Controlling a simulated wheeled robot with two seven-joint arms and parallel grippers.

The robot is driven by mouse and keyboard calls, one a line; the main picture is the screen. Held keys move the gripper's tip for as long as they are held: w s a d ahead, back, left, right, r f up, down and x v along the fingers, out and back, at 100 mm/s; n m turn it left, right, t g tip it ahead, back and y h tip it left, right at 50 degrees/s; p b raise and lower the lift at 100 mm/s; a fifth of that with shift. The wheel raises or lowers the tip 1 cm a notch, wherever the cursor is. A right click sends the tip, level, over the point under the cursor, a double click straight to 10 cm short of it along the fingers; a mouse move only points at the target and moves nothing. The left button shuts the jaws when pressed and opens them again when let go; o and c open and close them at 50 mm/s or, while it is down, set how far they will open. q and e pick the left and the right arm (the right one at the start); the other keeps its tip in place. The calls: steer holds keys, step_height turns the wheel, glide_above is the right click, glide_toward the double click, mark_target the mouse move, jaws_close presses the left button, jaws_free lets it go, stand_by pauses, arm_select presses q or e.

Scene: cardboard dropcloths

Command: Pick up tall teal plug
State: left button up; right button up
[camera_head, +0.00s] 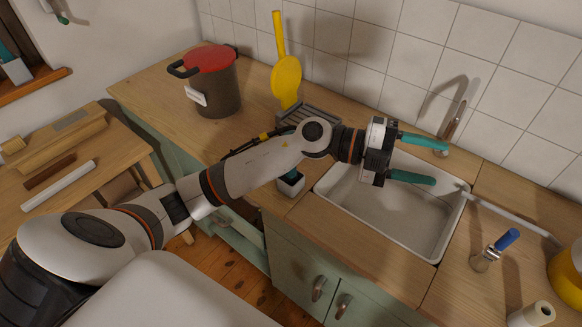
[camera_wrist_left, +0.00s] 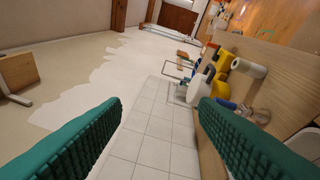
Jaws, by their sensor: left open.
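My left gripper (camera_head: 426,160) is open and empty above the sink (camera_head: 405,218), its two teal fingers apart. It also shows open in the left wrist view (camera_wrist_left: 160,102), with only wall tiles and distant items between its fingers. A small pale block-like holder (camera_head: 290,186) with a dark teal top (camera_head: 291,175) stands on the counter, below my left forearm and left of the sink. The arm partly hides it; I cannot tell for sure that the teal part is the tall plug. My gripper is well to its right. My right gripper is not in view.
A dark pot with a red lid (camera_head: 222,92) and a yellow utensil (camera_head: 286,80) stand at the back left. A faucet (camera_head: 456,122) rises behind the sink.

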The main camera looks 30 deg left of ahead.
arm_select(q)
steer(key=a+f+g+y, duration=0.1)
steer(key=a+y, duration=0.5)
steer(key=a, duration=0.3)
steer(key=w+a+f+n+g+y, duration=0.1)
steer(key=a+y, duration=0.4)
steer(key=a, duration=0.4)
steer(key=w+a+g+y, duration=0.1)
steer(key=a+g+y, duration=0.1)
steer(key=a+y, duration=0.4)
steer(key=shift+w+a+f+y, duration=0.1)
steer(key=shift+a+f+y, duration=0.1)
steer(key=shift+a, duration=0.7)
steer(key=shift+w+a+f+y, duration=0.1)
steer(key=shift+a+f, duration=0.1)
steer(key=shift+a, duration=0.65)
steer(key=shift+n, duration=0.4)
steer(key=f, duration=0.1)
steer(key=f+p, duration=0.1)
steer(key=f, duration=0.1)
steer(key=a+f+p, duration=0.1)
steer(key=f, duration=0.1)
steer(key=shift+s+f, duration=0.15)
steer(key=shift+f, duration=0.1)
steer(key=shift+f+p, duration=0.3)
step_height(320, 180, down, 5)
steer(key=p, duration=0.2)
steer(key=shift+p, duration=0.4)
steer(key=shift+f, duration=0.25)
jaws_close()
